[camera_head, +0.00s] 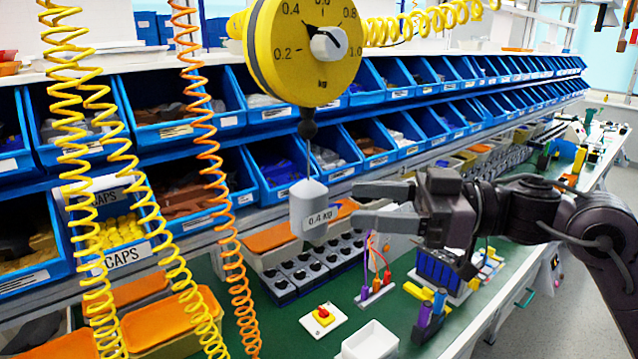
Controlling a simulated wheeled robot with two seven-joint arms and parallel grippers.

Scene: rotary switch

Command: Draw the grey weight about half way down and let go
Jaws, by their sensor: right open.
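The grey weight (309,211), marked 0.4 KG, hangs upright on a thin line below a round yellow scale (305,50) with a dial in kg. A dark ball sits on the line just under the scale. My right gripper (358,205) comes in from the right at the weight's height. Its two fingers point left and stand apart, one above the other in the picture. The left gripper is not in view.
Rows of blue bins (285,170) stand behind the weight. Yellow and orange coiled hoses (215,190) hang at the left. A red rotary switch on a white plate (323,319) and a white box (370,341) are on the green bench below.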

